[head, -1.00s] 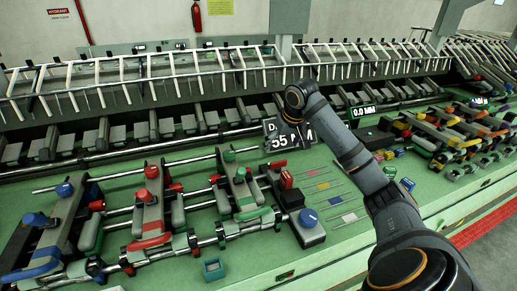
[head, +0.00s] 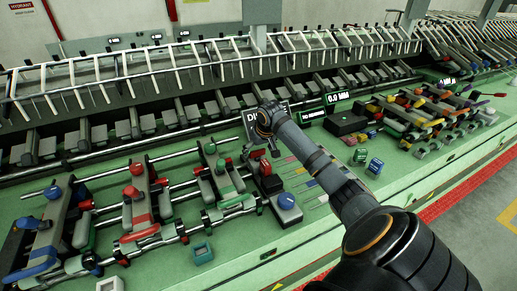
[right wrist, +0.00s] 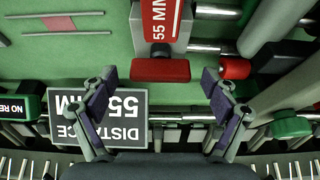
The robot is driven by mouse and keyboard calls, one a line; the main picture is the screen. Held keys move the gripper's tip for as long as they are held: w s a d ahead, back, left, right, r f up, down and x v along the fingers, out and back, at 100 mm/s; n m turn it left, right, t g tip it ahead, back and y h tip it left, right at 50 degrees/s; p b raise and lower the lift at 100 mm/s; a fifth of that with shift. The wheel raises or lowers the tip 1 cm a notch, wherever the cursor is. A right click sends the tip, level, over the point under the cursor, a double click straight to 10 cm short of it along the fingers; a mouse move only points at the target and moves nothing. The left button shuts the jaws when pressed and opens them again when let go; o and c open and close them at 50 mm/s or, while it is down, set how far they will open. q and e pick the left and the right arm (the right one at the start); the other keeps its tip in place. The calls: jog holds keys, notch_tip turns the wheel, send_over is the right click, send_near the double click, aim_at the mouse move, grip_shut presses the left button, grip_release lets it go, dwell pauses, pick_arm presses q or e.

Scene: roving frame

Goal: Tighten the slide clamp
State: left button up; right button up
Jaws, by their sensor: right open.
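My right gripper (right wrist: 158,82) is open, with its two fingers apart on either side of a red bar handle (right wrist: 160,70) in the right wrist view. The handle sits at the end of a grey and red block (right wrist: 158,25) labelled "55 MM". I cannot tell whether the fingers touch it; a gap shows on both sides. In the head view my right gripper (head: 258,152) is small and low by a red-topped slide unit (head: 266,168), partly hidden by my arm. Which part is the slide clamp is not marked. My left gripper is out of view.
A dark distance sign (right wrist: 98,117) stands close beside my right gripper. Clamps with red, blue and green knobs (head: 135,168) fill the left. A readout (head: 338,98) shows 0.0 MM.

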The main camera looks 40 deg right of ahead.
jog(key=shift+f, duration=0.1)
jog(key=shift+c, duration=0.6)
jog(key=shift+w, duration=0.1)
jog(key=shift+c, duration=1.3)
jog(key=c, duration=0.5)
jog(key=shift+c, duration=1.4)
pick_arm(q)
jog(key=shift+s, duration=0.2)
